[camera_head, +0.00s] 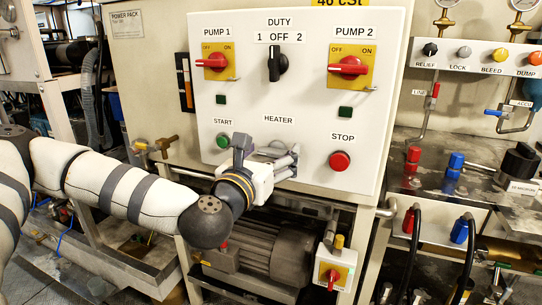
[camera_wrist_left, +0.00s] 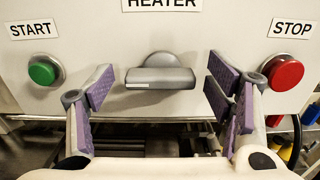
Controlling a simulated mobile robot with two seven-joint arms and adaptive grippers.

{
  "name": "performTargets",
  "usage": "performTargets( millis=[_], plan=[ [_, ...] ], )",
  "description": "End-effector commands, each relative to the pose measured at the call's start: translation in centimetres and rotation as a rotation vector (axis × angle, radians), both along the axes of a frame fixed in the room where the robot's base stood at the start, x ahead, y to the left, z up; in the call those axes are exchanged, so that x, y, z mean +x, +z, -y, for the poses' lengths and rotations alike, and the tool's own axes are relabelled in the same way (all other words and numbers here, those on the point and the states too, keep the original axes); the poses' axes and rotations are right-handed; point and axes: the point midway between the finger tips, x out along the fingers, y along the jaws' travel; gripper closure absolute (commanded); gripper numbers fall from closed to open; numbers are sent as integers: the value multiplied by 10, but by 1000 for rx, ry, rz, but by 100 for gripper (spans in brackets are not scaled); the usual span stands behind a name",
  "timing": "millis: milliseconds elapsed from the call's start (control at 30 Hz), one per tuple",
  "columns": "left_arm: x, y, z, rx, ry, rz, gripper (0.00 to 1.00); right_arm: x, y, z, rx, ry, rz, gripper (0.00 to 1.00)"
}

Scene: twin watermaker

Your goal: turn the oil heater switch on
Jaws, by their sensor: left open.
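The oil heater switch is a grey rotary knob (camera_wrist_left: 160,74) under the HEATER label in the left wrist view. Its bar handle lies level, with a white mark at its left end. In the head view the switch (camera_head: 273,149) is partly hidden by my gripper. My left gripper (camera_head: 267,152) is in front of the panel at the switch. In the left wrist view its purple-padded fingers (camera_wrist_left: 160,92) are spread wide, one on each side of the knob, with a gap on both sides. It holds nothing. My right gripper is not in view.
The green START button (camera_wrist_left: 44,71) is left of the switch, and the red STOP button (camera_wrist_left: 284,72) is right. Above are the black DUTY knob (camera_head: 277,62) and two red pump switches (camera_head: 215,62) (camera_head: 348,66). A motor (camera_head: 268,250) sits below the panel.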

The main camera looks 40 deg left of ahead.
Motion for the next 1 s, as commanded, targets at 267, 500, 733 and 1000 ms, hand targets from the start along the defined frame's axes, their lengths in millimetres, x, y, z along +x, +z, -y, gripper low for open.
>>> performTargets(
  millis=[267,500,733,1000],
  plan=[
    [0,-1,0,1,0,-1,72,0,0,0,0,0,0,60],
    [0,0,0,9,0,-3,75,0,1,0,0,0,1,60],
    [0,2,1,85,1,-19,75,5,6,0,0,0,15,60],
    [0,4,2,298,1,-68,75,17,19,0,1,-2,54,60]
  ],
)
